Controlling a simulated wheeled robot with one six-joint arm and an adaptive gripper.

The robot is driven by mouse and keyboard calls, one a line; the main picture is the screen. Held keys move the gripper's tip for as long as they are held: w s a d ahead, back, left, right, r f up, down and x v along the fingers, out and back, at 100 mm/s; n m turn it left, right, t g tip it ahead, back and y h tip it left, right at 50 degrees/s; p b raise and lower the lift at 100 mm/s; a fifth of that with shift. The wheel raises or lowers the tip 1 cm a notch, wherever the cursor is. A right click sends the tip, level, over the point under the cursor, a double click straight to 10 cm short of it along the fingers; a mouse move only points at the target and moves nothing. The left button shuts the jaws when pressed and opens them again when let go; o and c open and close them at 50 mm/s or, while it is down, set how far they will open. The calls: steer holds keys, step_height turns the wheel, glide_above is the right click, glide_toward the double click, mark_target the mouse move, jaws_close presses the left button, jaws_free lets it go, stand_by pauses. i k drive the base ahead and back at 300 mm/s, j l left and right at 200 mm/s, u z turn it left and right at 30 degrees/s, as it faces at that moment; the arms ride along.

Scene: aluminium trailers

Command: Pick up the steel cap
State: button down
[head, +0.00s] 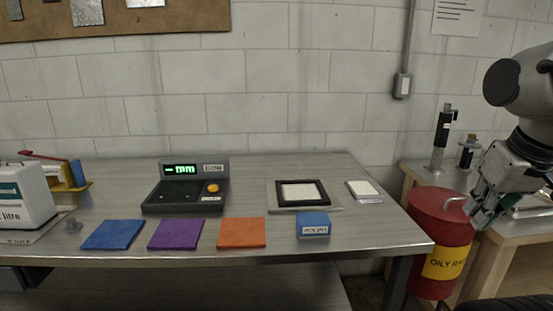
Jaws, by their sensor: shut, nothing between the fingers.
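My gripper (478,216) is at the far right, in front of the red bin and well away from the bench top. It is shut and empty, with its fingers pointing down and to the left.
Blue (113,235), purple (176,234) and orange (242,233) mats line the bench's front. Behind them is a display unit (186,190). A blue block (313,225) and black frame (302,193) stand right. A white container (24,195) is far left. The red bin (441,222) stands beside the bench.

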mark_target(73, 226)
steer(key=u, duration=1.8)
